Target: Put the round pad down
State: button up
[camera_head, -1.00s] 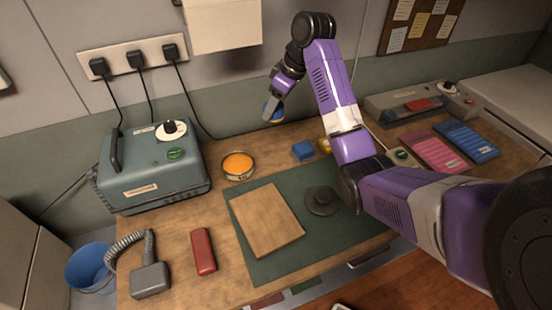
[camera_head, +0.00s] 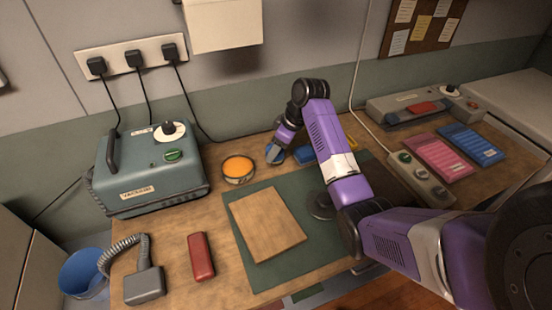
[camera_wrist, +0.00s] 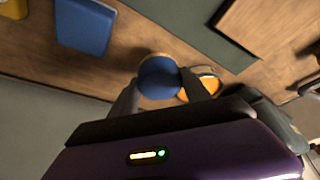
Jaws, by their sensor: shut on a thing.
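The round pad (camera_wrist: 160,80) is blue with a paler rim. It sits between the two fingers of my gripper (camera_wrist: 158,92) in the wrist view. In the head view, my gripper (camera_head: 277,147) is shut on the pad (camera_head: 273,155), low over the wooden bench (camera_head: 209,213), just right of a round tin with an orange filling (camera_head: 238,168). I cannot tell whether the pad touches the bench. The fingers hide part of it.
A blue block (camera_head: 305,154) lies close to the right of my gripper. A green mat (camera_head: 283,192) bears a wooden board (camera_head: 266,225) and a dark round knob-like piece (camera_head: 319,205). A grey-green machine (camera_head: 152,170) stands left. A red bar (camera_head: 201,257) lies in front.

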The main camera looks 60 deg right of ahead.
aim_at(276, 159)
jog(key=shift+f, duration=2.2)
jog(key=o, duration=1.2)
jog(key=shift+f, duration=0.1)
jog(key=v, duration=1.2)
jog(key=shift+w, duration=0.1)
